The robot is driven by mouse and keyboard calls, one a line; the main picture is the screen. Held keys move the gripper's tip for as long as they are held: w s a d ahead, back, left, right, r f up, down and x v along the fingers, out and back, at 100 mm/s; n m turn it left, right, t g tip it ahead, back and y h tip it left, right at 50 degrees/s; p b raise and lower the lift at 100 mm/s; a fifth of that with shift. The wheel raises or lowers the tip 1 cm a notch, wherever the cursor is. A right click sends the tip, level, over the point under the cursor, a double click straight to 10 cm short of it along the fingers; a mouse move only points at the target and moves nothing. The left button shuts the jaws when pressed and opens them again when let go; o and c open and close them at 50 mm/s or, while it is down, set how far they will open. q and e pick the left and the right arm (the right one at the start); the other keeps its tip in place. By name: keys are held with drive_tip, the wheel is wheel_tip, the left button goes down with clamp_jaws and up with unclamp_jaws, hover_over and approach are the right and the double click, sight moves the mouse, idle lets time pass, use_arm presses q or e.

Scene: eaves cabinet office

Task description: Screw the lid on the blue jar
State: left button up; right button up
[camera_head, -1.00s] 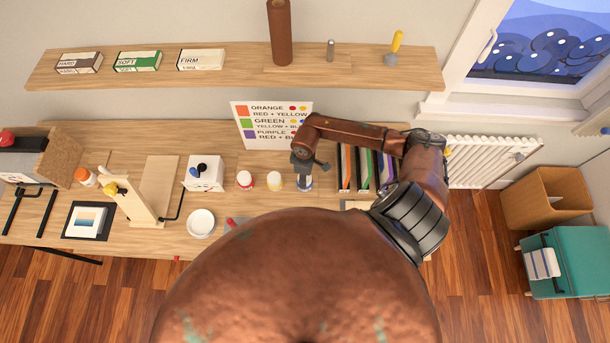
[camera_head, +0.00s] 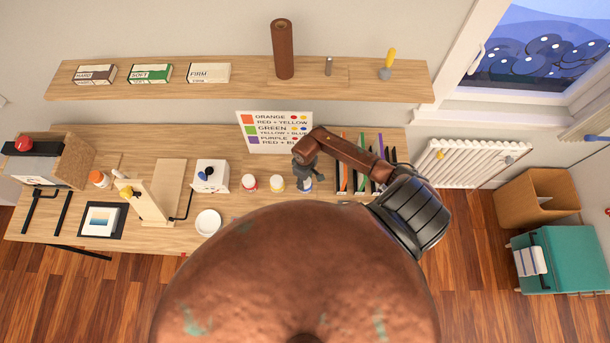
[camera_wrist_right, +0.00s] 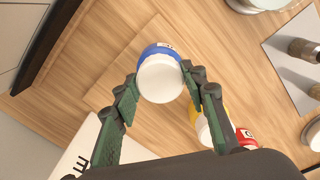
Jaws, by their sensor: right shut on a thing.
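The blue jar (camera_head: 306,188) stands on the wooden desk, right of the yellow jar, mostly hidden under my right gripper (camera_head: 306,172) in the head view. In the right wrist view, the white lid (camera_wrist_right: 160,79) covers most of the jar's top, and the blue jar (camera_wrist_right: 157,49) shows as a band beyond it. The fingertips of my right gripper (camera_wrist_right: 160,78) press on opposite sides of the lid. I cannot tell whether the lid is seated or tilted on the rim. My left gripper is not in view.
The yellow jar (camera_head: 277,184) and red jar (camera_head: 249,183) stand close on the left. A colour chart (camera_head: 275,132) leans behind, and an upright rack of coloured items (camera_head: 362,175) is close on the right. A white bowl (camera_head: 208,222) sits nearer the front left.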

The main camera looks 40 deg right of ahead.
drive_tip(key=shift+w+d, duration=0.15)
drive_tip(key=shift+d, duration=0.05)
drive_tip(key=o, duration=1.1)
drive_tip(key=shift+c, duration=0.2)
drive_tip(key=shift+o, duration=0.2)
drive_tip(key=shift+a, duration=0.1)
